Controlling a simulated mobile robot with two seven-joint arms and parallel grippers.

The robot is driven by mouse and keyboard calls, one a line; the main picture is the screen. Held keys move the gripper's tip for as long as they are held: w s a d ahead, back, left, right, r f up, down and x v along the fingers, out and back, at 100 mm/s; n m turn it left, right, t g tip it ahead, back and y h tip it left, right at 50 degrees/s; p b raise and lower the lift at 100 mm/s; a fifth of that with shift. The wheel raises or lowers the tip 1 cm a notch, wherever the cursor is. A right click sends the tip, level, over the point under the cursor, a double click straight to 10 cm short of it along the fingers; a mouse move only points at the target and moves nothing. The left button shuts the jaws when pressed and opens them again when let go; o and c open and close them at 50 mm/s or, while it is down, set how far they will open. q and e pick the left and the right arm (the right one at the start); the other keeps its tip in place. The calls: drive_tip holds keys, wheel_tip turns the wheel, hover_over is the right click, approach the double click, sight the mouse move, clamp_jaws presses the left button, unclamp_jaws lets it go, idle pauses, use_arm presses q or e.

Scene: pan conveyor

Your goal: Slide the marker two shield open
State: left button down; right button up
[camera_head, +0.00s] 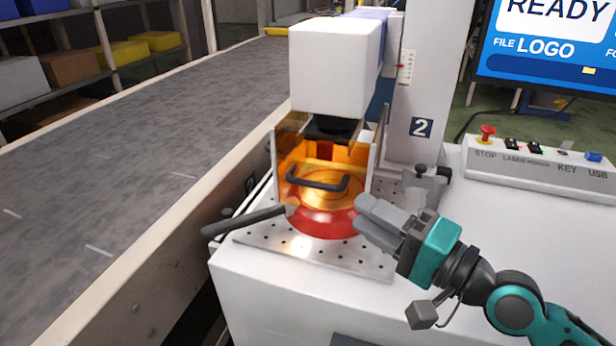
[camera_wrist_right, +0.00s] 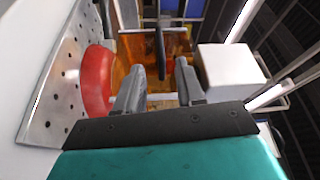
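The marker two shield (camera_head: 350,158) is a see-through amber panel between two side plates, under the white marking head (camera_head: 336,62). Its dark bar handle (camera_head: 317,183) runs across the front; in the right wrist view the handle (camera_wrist_right: 160,50) lies ahead, in line with the gap between the fingers. A red pan (camera_head: 322,224) lies below, partly seen through the shield, its dark handle (camera_head: 243,221) pointing left. My right gripper (camera_head: 364,214) is open and empty, right of and nearer than the shield handle, apart from it. My left gripper is out of view.
The pan sits on a perforated metal plate (camera_head: 345,262). A clamp (camera_head: 428,180) stands at its right, near the column labelled 2 (camera_head: 422,128). A control box (camera_head: 540,165) is further right. A grey conveyor (camera_head: 130,130) runs along the left.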

sight(318, 188)
drive_tip(key=p+x, duration=0.1)
drive_tip(key=x, duration=1)
drive_tip(key=shift+w+a, duration=0.15)
drive_tip(key=shift+a, duration=0.05)
clamp_jaws()
